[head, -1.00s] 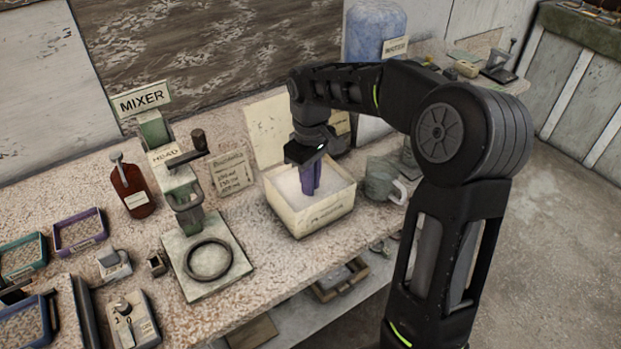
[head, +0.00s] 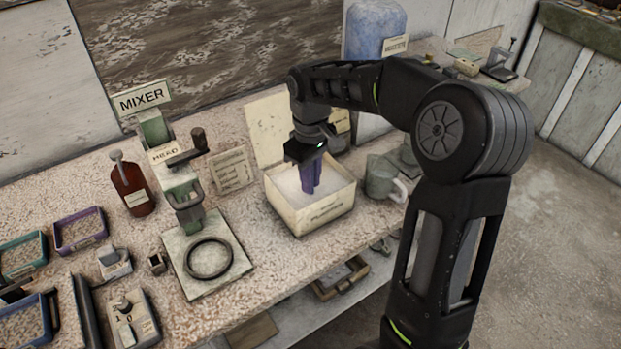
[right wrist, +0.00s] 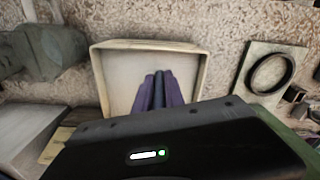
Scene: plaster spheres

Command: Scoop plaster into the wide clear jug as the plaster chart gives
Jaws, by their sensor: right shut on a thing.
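My right gripper (head: 311,178) points down into the open cream plaster box (head: 320,214). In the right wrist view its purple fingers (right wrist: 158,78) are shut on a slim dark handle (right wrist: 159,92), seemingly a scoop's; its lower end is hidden. Pale plaster (head: 287,184) fills the box around the fingers. A grey-green, see-through-looking jug (head: 381,178) with a handle stands just right of the box, apart from the gripper; it also shows in the right wrist view (right wrist: 50,52). The paper chart (head: 232,170) leans left of the box; its writing is unreadable here. I cannot make out my left gripper.
The hand-cranked mixer (head: 184,190) stands left of the box, with a dark ring (head: 209,258) on its base plate. A brown bottle (head: 132,186), trays (head: 80,231) and a scale-like device (head: 130,318) fill the left. Bare bench lies in front of the box.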

